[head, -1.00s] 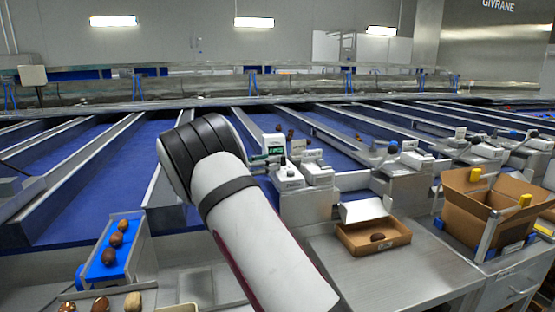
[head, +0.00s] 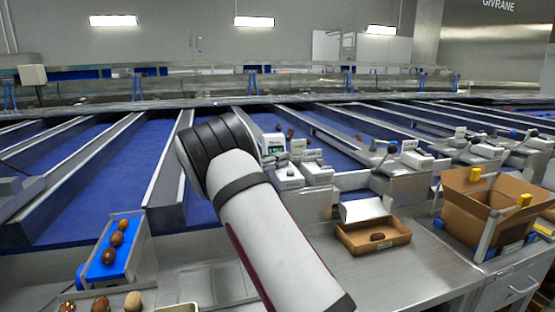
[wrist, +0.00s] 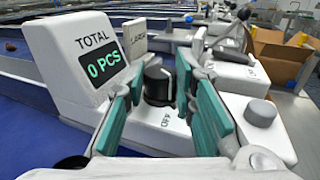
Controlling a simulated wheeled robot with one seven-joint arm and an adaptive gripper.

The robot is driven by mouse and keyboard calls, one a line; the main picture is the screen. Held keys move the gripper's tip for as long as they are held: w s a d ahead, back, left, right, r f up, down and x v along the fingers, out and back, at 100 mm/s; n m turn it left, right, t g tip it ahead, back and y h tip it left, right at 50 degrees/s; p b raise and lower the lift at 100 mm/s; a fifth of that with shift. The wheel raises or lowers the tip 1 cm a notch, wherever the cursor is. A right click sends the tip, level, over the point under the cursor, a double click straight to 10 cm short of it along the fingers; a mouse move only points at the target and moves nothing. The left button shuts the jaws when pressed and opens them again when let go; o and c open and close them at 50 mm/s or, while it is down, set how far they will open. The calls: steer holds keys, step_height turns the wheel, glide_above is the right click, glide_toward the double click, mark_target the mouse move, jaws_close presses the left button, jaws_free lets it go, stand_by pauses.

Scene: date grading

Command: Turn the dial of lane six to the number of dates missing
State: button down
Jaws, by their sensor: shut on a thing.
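The dial's setting is hard to read. The unit's display (wrist: 102,66) reads "TOTAL 0 PCS"; it also shows small in the head view (head: 274,147). An open carton (head: 375,249) on the steel bench holds one brown date (head: 377,237). No lane number is readable.
A round grey knob (wrist: 260,112) sits on the same unit, right of my fingers. A large cardboard box (head: 480,215) stands at the right. A small blue belt (head: 105,268) carries several dates at the left.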

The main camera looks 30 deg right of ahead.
steer(key=shift+s+r+n+t+p, duration=0.2)
steer(key=shift+n+t+p, duration=0.3)
steer(key=shift+t+p, duration=0.45)
steer(key=shift+r+n+t+y+p, duration=0.1)
steer(key=shift+n+t+y+p, duration=0.2)
steer(key=shift+n+t+p, duration=0.6)
steer(key=n+t+p, duration=0.1)
steer(key=t+p, duration=0.1)
steer(key=p, duration=0.1)
steer(key=shift+s+y, duration=0.1)
steer(key=shift+y, duration=0.3)
steer(key=shift+f+n+t+y+p, duration=0.2)
steer(key=shift+n+t+y+p, duration=0.15)
steer(key=shift+t+p, duration=0.25)
steer(key=c, duration=1.3)
jaws_free()
steer(key=shift+f, duration=0.1)
steer(key=v, duration=1.2)
steer(key=shift+f, duration=0.1)
